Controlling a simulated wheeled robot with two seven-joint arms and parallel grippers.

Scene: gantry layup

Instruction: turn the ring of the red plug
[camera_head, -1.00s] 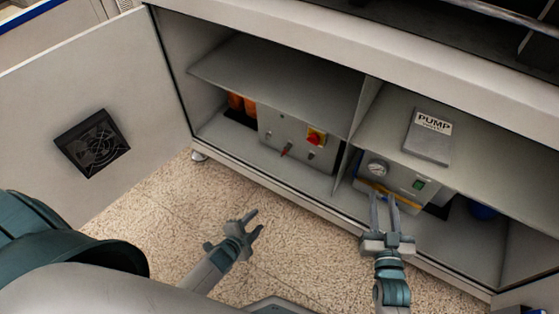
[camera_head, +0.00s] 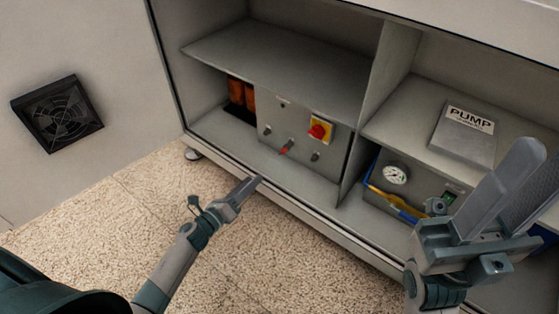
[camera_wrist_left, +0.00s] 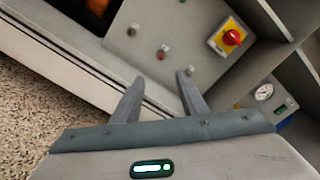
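The red plug (camera_head: 286,147) sits on the front of a grey control box (camera_head: 295,168) on the lower left shelf of the cabinet. In the left wrist view the red plug (camera_wrist_left: 163,50) is above and between the fingers, with a pale label near it. Its ring is too small to make out. My left gripper (camera_head: 254,183) is outside the cabinet, just in front of its lower edge, below and left of the plug, touching nothing. The left wrist view shows its fingers (camera_wrist_left: 160,80) apart and empty. My right gripper (camera_head: 518,160) is at the right, fingers apart and empty.
A red knob on a yellow plate (camera_head: 320,131) is right of the plug. Other grey connectors flank it. A vertical divider (camera_head: 366,125) separates the pump unit (camera_head: 398,192) with its gauge. The PUMP binder (camera_head: 463,135) lies on the shelf above. The open door (camera_head: 110,50) is left.

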